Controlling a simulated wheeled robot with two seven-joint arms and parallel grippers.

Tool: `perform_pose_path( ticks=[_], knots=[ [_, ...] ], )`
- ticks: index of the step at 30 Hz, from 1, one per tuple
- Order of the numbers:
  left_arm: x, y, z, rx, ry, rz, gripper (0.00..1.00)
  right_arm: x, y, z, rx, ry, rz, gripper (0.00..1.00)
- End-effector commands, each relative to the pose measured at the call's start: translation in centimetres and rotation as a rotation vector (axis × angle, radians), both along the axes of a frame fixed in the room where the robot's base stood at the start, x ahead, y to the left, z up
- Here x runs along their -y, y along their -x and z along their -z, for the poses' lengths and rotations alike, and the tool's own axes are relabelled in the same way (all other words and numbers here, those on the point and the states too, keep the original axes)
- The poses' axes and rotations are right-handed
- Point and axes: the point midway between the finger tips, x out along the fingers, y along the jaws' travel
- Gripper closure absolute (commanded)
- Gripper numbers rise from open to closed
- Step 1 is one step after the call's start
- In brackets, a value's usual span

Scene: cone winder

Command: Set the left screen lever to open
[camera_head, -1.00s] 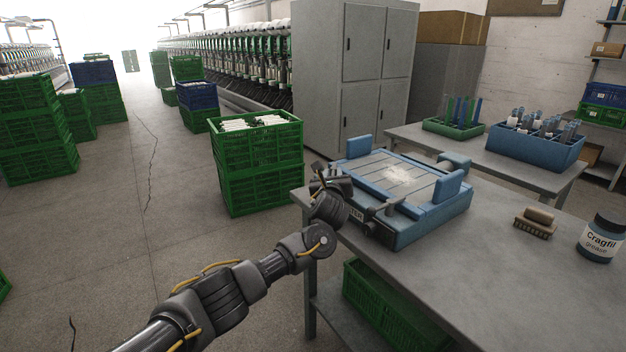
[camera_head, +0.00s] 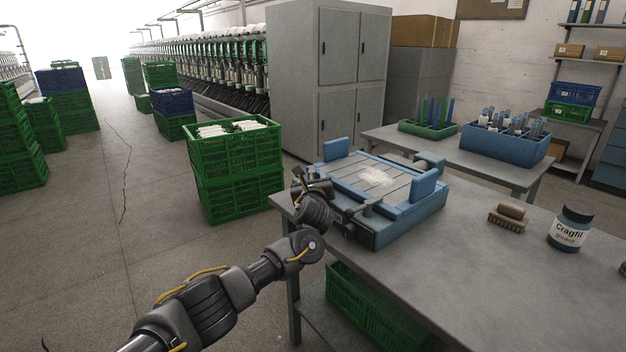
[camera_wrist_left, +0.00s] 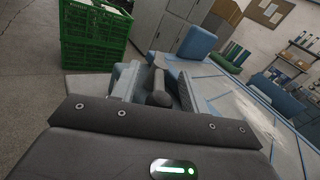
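The blue screen unit (camera_head: 388,208) with a pale, dusty slatted top sits on the grey workbench. My left gripper (camera_head: 318,184) is at its near-left corner, beside the blue frame. In the left wrist view, a dark lever with a rounded end (camera_wrist_left: 158,97) stands between the two fingers (camera_wrist_left: 155,85). The fingers look open, with a gap beside the lever; contact is not clear. In the head view my gripper hides this lever. Another dark lever (camera_head: 366,207) shows on the unit's front, further right. My right gripper is not in view.
A brush (camera_head: 508,215) and a grease jar (camera_head: 570,228) stand on the workbench (camera_head: 470,285) to the right. Stacked green crates (camera_head: 238,170) stand on the floor left of the bench. A blue bin (camera_head: 505,143) is on the table behind. Bench space in front is clear.

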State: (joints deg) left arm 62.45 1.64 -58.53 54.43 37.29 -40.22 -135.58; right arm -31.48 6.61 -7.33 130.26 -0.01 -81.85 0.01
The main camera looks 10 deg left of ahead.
Motion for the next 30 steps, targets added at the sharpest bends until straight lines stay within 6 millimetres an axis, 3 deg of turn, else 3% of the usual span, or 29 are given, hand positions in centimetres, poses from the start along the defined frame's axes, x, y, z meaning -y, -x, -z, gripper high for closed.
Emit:
perform_pose_path(
  ticks=[8,21,30],
  knots=[
    [0.1,0.9,-0.1,0.002,0.001,0.0,0.55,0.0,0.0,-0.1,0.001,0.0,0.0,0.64],
    [1.6,8.5,-0.1,-0.001,0.001,0.004,0.55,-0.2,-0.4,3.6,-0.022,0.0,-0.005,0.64],
    [1.8,10.6,0.0,-0.001,0.0,0.001,0.55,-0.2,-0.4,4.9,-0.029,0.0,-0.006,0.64]
  ],
)
